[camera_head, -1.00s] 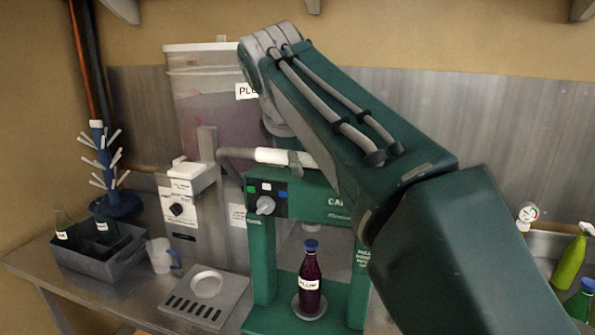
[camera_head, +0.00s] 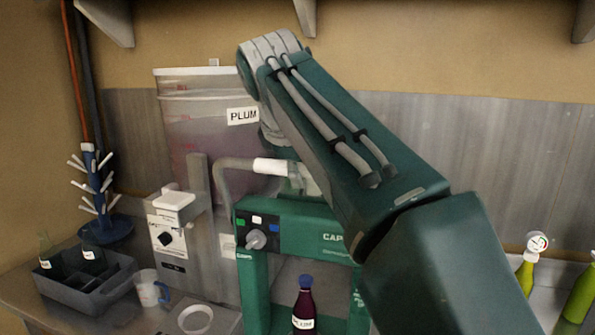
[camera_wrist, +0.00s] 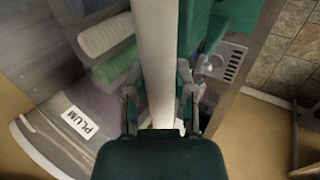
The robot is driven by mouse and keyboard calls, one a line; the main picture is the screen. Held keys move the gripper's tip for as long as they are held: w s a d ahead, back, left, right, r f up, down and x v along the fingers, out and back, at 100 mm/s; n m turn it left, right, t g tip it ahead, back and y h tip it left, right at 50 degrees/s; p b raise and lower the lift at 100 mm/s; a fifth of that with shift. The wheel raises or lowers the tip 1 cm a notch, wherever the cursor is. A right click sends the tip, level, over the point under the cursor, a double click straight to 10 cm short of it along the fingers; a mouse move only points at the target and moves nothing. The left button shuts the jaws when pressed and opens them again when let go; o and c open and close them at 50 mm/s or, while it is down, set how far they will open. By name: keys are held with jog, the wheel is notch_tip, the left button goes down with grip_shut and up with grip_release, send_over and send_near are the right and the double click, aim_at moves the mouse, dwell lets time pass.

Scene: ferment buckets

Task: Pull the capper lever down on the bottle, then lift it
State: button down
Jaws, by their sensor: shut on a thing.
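The green capper (camera_head: 310,232) stands on the bench with its knob panel at the left. Its lever (camera_head: 270,166) has a white grip on a bent grey rod, above the capper's top. A dark purple bottle (camera_head: 303,308) with a blue cap stands upright inside the capper frame; its base is cut off by the picture's lower edge. In the wrist view the white lever grip (camera_wrist: 158,45) runs between the fingers of my gripper (camera_wrist: 158,98), which is shut on it. In the head view my arm hides most of the gripper.
A large PLUM bucket (camera_head: 200,130) stands behind the lever. At the left are a blue bottle tree (camera_head: 100,190), a grey crate (camera_head: 85,285) with bottles and a measuring jug (camera_head: 150,288). Green bottles (camera_head: 580,290) stand at the far right. Shelf brackets (camera_head: 305,15) hang above.

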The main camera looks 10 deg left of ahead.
jog(key=shift+d+r, duration=0.1)
jog(key=shift+r, duration=0.1)
jog(key=shift+c, duration=2.2)
grip_release()
jog(key=shift+w+f, duration=0.1)
jog(key=shift+w, duration=0.05)
jog(key=v, duration=0.7)
